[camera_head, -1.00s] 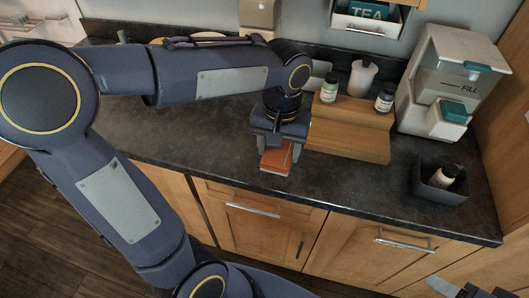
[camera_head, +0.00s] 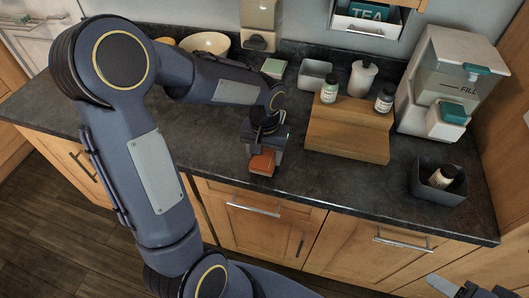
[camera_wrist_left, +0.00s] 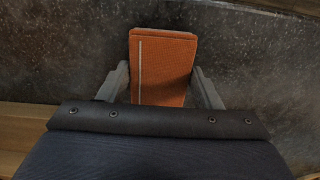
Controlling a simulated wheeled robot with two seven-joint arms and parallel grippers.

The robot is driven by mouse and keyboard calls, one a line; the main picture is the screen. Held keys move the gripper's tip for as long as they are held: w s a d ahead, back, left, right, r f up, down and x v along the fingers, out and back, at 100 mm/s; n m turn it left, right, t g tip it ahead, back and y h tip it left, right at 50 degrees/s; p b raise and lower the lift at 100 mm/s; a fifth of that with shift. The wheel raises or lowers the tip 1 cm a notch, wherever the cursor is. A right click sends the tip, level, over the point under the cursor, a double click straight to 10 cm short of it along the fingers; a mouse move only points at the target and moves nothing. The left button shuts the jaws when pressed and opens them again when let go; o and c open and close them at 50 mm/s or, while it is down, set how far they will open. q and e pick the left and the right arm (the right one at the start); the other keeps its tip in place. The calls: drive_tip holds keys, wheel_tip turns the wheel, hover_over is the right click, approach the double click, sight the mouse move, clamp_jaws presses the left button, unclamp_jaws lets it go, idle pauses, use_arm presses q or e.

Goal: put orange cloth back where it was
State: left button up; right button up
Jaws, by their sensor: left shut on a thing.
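The orange cloth (camera_head: 262,163) is a folded rectangle near the front edge of the dark counter. My left gripper (camera_head: 264,150) is over it, pointing down, with its fingers at the cloth. In the left wrist view the cloth (camera_wrist_left: 163,68) lies between the two fingers of the left gripper (camera_wrist_left: 164,88) and shows a pale stripe along one side. The left gripper is shut on the cloth. I cannot tell whether the cloth touches the counter. Part of my right gripper (camera_head: 462,290) shows at the bottom right corner, mostly cut off.
A wooden step stand (camera_head: 345,140) with bottles is right of the left gripper. A dark bin (camera_head: 424,190) holding a bottle and a white dispenser (camera_head: 440,75) stand farther right. A bowl (camera_head: 208,43), a small green-topped block (camera_head: 274,67) and a grey container (camera_head: 315,76) are at the back.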

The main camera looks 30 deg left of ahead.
sight(265, 156)
use_arm(q)
drive_tip(key=shift+f, duration=0.15)
drive_tip(key=o, duration=0.9)
wheel_tip(265, 156, up, 12)
drive_tip(key=s+d+t+h, duration=0.1)
drive_tip(key=s+t, duration=0.1)
drive_tip(key=s, duration=0.3)
drive_tip(key=s+d+f+t+h, duration=0.1)
drive_tip(key=s, duration=0.5)
drive_tip(key=s+d+m+t+h, duration=0.1)
drive_tip(key=s+d+t, duration=0.1)
drive_tip(key=s, duration=0.3)
drive_tip(key=shift+s+f+t+h, duration=0.3)
drive_tip(key=shift+s+f+h, duration=0.05)
drive_tip(key=shift+s+h, duration=0.05)
